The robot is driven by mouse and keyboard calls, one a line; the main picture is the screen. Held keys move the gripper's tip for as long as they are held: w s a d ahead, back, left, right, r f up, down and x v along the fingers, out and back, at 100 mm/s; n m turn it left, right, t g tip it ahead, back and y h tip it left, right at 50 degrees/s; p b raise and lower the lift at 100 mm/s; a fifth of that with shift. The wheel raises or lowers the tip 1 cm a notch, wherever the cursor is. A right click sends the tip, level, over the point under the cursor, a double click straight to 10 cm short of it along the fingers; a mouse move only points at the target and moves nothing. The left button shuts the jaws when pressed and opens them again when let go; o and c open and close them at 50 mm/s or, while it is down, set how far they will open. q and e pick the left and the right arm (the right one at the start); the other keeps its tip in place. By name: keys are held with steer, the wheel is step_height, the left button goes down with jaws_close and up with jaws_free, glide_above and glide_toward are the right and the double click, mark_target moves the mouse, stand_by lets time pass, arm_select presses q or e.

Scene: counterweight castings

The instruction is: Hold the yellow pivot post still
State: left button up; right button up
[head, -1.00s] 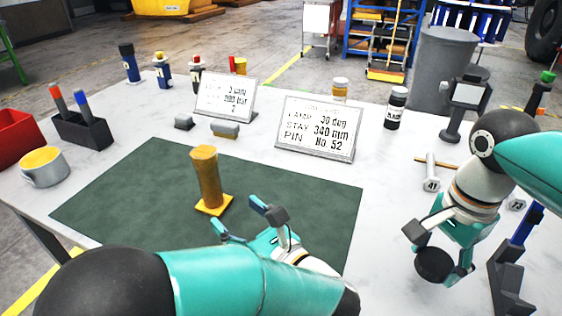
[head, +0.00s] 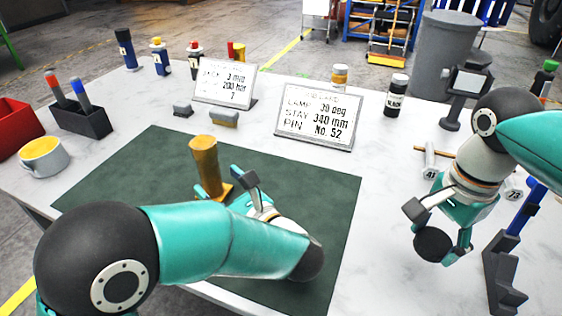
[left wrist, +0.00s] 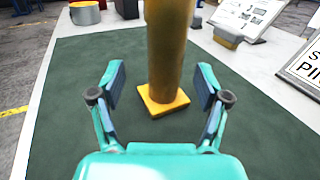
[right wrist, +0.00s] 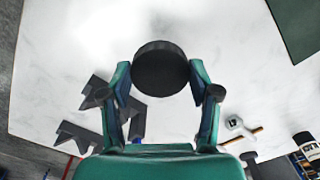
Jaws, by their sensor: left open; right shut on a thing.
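The yellow pivot post (head: 206,166) stands upright on its square yellow base on the dark green mat (head: 110,190). In the left wrist view the post (left wrist: 167,50) rises just beyond and between the open fingers of my left gripper (left wrist: 160,88). In the head view my left gripper (head: 239,180) is low beside the post's base, its fingers partly hidden by its own arm. My right gripper (head: 436,232) is shut on a black round piece (head: 433,245) at the table's right. That piece also shows between the fingertips in the right wrist view (right wrist: 160,70).
Two printed cards (head: 318,115) stand behind the mat. A grey mug (head: 44,158) and a dark pen holder (head: 82,120) are at the left.

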mark_target(215, 173)
arm_select(q)
steer(key=shift+w+a, duration=0.1)
steer(key=shift+w, duration=0.05)
steer(key=p+x, duration=0.1)
steer(key=x, duration=0.3)
steer(key=shift+w+r+p, duration=0.15)
steer(key=shift+w+p, duration=0.25)
steer(key=shift+w, duration=0.05)
arm_select(e)
steer(key=shift+r, duration=0.95)
arm_select(q)
steer(key=shift+w+a, duration=0.2)
steer(key=shift+w, duration=0.05)
jaws_close()
